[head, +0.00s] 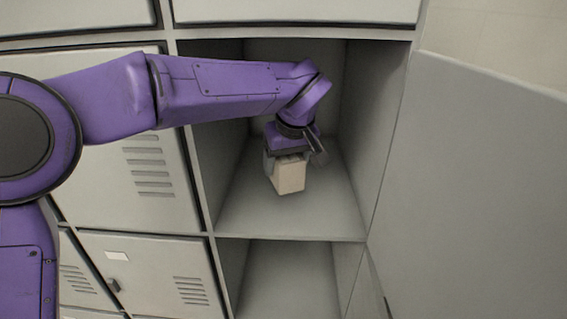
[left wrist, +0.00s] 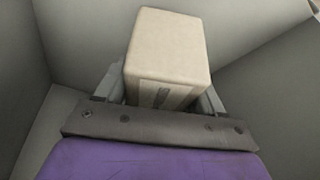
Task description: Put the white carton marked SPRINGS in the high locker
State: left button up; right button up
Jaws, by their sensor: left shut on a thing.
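The white carton (head: 291,178) is inside the open high locker (head: 340,222), close above or on its floor; I cannot tell whether it touches. My left gripper (head: 290,160) reaches in from above and is shut on the carton. In the left wrist view the carton (left wrist: 167,50) sits between the two fingers of the left gripper (left wrist: 165,92), with a label partly visible on its near face. The label's lettering is not readable. My right gripper is not in view.
An open locker door (head: 480,170) stands at the right. Another open compartment (head: 290,275) lies below the high locker. Closed locker doors with vents (head: 150,270) are at the left. Free floor shows in the locker around and in front of the carton.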

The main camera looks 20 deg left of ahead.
pick_arm(q)
jog(key=x, duration=0.1)
jog(key=p+x, duration=0.1)
jog(key=x, duration=0.1)
jog(key=shift+s+a, duration=0.15)
jog(key=shift+s, duration=0.2)
jog(key=shift+w+f, duration=0.15)
jog(key=shift+f, duration=0.15)
jog(key=shift+f, duration=0.1)
jog(key=o, duration=1.2)
jog(key=shift+o, duration=0.2)
